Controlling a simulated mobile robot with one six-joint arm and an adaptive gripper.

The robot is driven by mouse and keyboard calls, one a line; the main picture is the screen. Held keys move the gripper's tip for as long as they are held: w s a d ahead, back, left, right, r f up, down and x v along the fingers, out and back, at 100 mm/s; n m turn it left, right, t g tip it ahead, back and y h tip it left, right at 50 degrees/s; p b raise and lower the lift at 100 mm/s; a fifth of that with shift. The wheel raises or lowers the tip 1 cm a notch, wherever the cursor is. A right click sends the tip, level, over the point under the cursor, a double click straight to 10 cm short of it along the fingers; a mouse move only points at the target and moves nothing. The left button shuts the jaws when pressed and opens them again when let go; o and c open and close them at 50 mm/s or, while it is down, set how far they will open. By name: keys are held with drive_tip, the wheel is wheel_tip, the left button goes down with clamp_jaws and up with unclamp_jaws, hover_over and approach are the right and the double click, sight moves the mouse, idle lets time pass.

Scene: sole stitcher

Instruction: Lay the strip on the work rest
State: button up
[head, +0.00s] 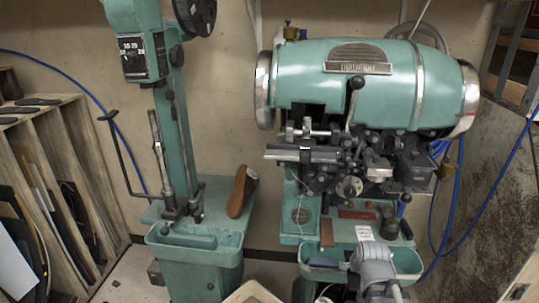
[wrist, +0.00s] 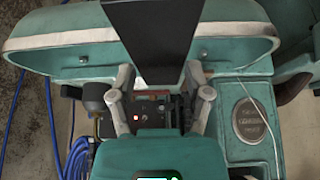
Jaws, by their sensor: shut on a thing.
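My gripper (wrist: 160,78) is shut on a flat black strip (wrist: 152,35) in the wrist view. The two pale fingers stand either side of the strip's lower end, and the strip runs up out of the top of the picture. In the head view a grey part of my arm shows at the bottom right, in front of the machine's tray, and I cannot make out the fingers or the strip there. The green stitching machine (head: 375,80) stands at the right. A grey flat bar (head: 300,154) juts left below its head and looks like the work rest.
A green tray (head: 310,282) is at the machine's foot; its rim (wrist: 45,42) seems to cross the wrist view. A second green machine (head: 175,120) with a brown shoe form (head: 241,190) stands left. A wooden rack (head: 60,125) is far left. Blue cables (head: 447,200) hang right.

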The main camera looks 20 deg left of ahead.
wheel_tip(320, 180, up, 26)
drive_tip(key=p, duration=2.5)
drive_tip(key=shift+f, duration=0.15)
drive_tip(key=shift+s, duration=0.1)
